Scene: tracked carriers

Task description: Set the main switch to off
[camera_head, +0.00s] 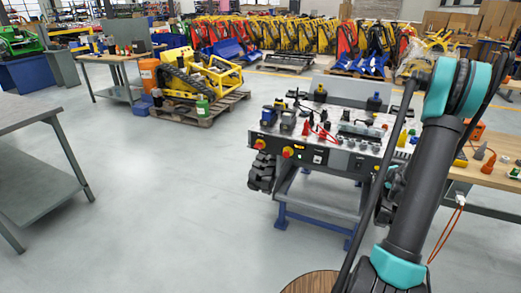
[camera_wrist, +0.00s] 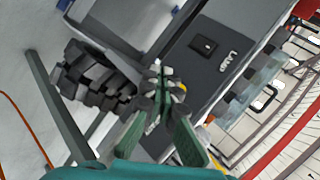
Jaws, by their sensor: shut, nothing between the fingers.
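A carrier's front control panel (camera_head: 340,158) faces me in the head view. Two red knobs on yellow show on it, one at the left end (camera_head: 259,144) and one a little right of it (camera_head: 288,152); I cannot read which is the main switch or how either is turned. In the wrist view my gripper (camera_wrist: 161,78) is shut and empty, its green fingers over the edge of the dark panel (camera_wrist: 215,75). A black rocker switch (camera_wrist: 203,45) sits beside the label LAMP, apart from the fingertips. A small yellow piece (camera_wrist: 182,87) shows next to the fingertips.
The carrier has a black rubber track (camera_head: 262,172) and stands on a blue-footed stand (camera_head: 318,217). A wooden-topped bench (camera_head: 490,178) stands at the right. A grey table (camera_head: 30,112) stands at the left. The floor between table and carrier is clear.

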